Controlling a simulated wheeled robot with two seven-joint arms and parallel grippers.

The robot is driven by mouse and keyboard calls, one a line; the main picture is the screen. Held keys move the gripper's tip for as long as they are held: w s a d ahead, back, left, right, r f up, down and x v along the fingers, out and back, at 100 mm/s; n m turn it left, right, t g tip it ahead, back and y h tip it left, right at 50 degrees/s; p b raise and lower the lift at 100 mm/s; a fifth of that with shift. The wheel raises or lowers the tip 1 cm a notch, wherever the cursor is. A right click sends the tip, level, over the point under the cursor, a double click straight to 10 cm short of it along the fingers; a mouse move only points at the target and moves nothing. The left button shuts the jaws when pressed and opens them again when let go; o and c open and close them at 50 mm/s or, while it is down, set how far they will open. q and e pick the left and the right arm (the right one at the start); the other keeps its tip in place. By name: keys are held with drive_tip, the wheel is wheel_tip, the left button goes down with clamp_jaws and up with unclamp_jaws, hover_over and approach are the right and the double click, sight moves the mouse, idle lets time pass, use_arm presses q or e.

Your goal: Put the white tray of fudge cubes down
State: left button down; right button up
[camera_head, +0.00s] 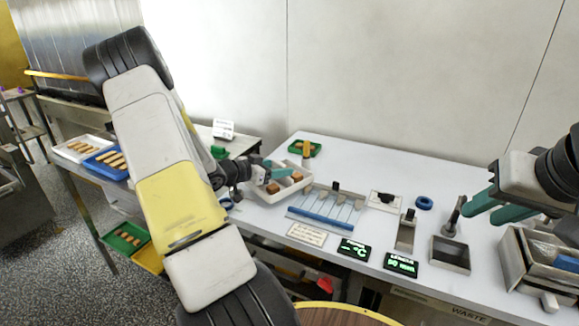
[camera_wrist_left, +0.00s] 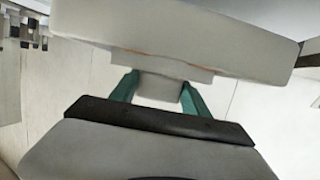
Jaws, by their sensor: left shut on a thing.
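The white tray (camera_head: 273,197) holds brown fudge cubes (camera_head: 273,186) and is at the left end of the white table. My left gripper (camera_head: 262,172) reaches it from the left. In the left wrist view its teal fingers (camera_wrist_left: 157,92) are shut on both sides of a pale tab on the tray (camera_wrist_left: 180,38). I cannot tell whether the tray touches the table top or hangs just above it. My right gripper (camera_head: 492,207) is at the right, its teal fingers apart, with nothing seen between them.
Right of the tray lies a rack with a blue bar (camera_head: 322,221). A green tray (camera_head: 304,150) stands behind. Signs and displays (camera_head: 354,249) line the front edge. A metal bin (camera_head: 450,254) and a grey box (camera_head: 540,262) are at the right. The back middle of the table is clear.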

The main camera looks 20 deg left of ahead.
use_arm(q)
drive_tip(key=w+a, duration=0.2)
drive_tip(key=a, duration=0.1)
drive_tip(key=w+a, duration=0.1)
drive_tip(key=a, duration=0.1)
drive_tip(key=shift+w+f, duration=0.2)
drive_tip(key=shift+f, duration=1.8)
drive_tip(key=shift+f, duration=0.1)
drive_tip(key=c, duration=0.5)
unclamp_jaws()
